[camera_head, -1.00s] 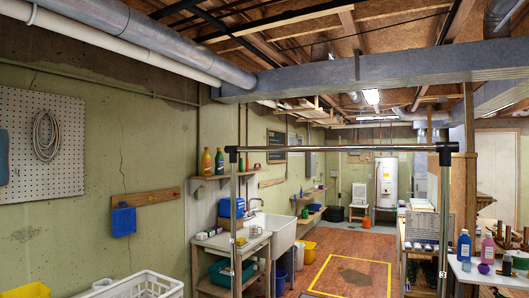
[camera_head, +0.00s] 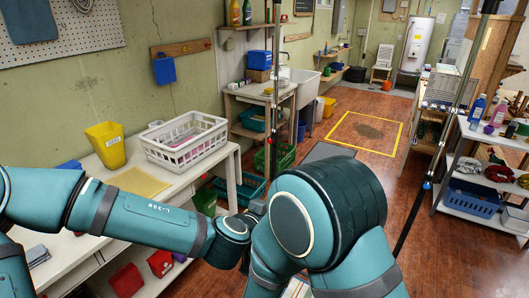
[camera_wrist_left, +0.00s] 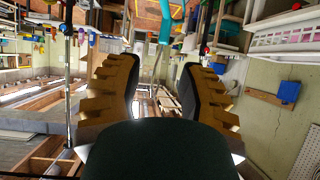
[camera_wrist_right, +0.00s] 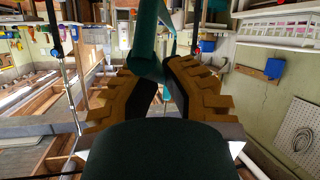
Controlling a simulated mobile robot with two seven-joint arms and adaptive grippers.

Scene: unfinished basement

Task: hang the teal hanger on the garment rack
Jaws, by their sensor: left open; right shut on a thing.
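The teal hanger shows in the right wrist view (camera_wrist_right: 147,42) as flat teal strips running up from between the fingers of my right gripper (camera_wrist_right: 158,88), which is shut on it. Its hook is not clear. My left gripper (camera_wrist_left: 158,92) is open in the left wrist view, with a teal strip beyond its fingers that may be the hanger. Both grippers are hidden in the head view behind my teal arm links. The garment rack's posts (camera_head: 441,152) rise left and right in the head view; its top bar is out of view there.
A bench at left carries a white basket (camera_head: 183,140) and a yellow bin (camera_head: 106,145). A sink (camera_head: 308,85) stands farther back. A shelf unit (camera_head: 480,203) with a blue basket stands at right. The wooden floor (camera_head: 345,105) between is mostly clear.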

